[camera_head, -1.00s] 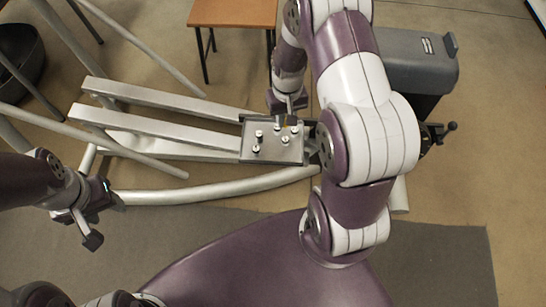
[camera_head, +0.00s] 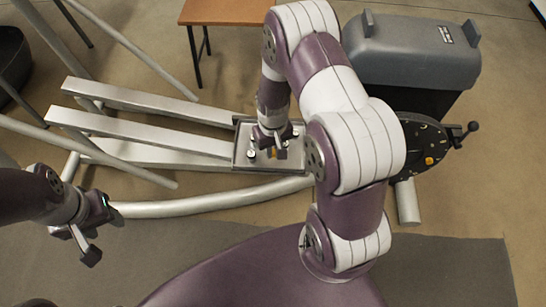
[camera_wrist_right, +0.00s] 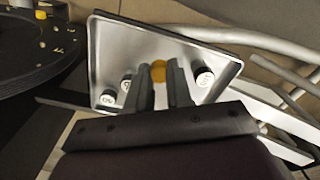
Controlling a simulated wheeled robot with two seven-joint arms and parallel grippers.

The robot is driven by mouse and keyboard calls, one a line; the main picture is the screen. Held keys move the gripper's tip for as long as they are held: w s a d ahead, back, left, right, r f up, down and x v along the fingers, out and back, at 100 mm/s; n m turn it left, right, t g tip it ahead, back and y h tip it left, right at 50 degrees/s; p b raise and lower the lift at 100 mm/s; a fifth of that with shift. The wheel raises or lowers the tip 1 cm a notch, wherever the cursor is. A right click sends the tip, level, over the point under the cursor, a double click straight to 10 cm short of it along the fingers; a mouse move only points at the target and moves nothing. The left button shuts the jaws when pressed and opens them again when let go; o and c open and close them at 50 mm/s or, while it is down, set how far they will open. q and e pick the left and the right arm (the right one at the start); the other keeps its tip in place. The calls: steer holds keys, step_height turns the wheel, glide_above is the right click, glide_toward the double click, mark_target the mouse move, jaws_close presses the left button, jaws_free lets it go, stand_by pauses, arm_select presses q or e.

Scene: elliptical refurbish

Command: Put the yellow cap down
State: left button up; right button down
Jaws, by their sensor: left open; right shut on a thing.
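The yellow cap (camera_wrist_right: 158,71) sits between the fingers of my right gripper (camera_wrist_right: 164,85), which is shut on it. In the head view my right gripper (camera_head: 275,148) is over the metal tray (camera_head: 241,158). I cannot tell whether the cap touches the tray floor. White-topped, numbered caps stand in the tray, one (camera_wrist_right: 204,78) right of the fingers and two (camera_wrist_right: 108,97) to their left. My left gripper (camera_head: 98,235) is open and empty, far left of the tray.
A dark round disc (camera_head: 418,140) with a yellow-orange knob (camera_head: 429,161) is right of the tray, partly behind my right arm. Pale metal beams (camera_head: 150,132) run left from the tray. A grey bin (camera_head: 410,50) and wooden table (camera_head: 225,12) stand behind.

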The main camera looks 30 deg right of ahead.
mark_target(273, 162)
steer(key=shift+f+b, duration=0.6)
steer(key=shift+f, duration=1.35)
steer(key=shift+f, duration=0.2)
steer(key=c, duration=1.3)
jaws_free()
steer(key=shift+r, duration=0.1)
steer(key=shift+r, duration=0.1)
step_height(273, 162, up, 14)
steer(key=p, duration=0.4)
steer(key=s+a+r+n+t, duration=0.1)
steer(key=s+a+r, duration=0.4)
steer(key=s+r, duration=0.3)
steer(key=shift+s+a+r, duration=0.15)
steer(key=shift+s+r, duration=0.25)
steer(key=shift+r, duration=0.5)
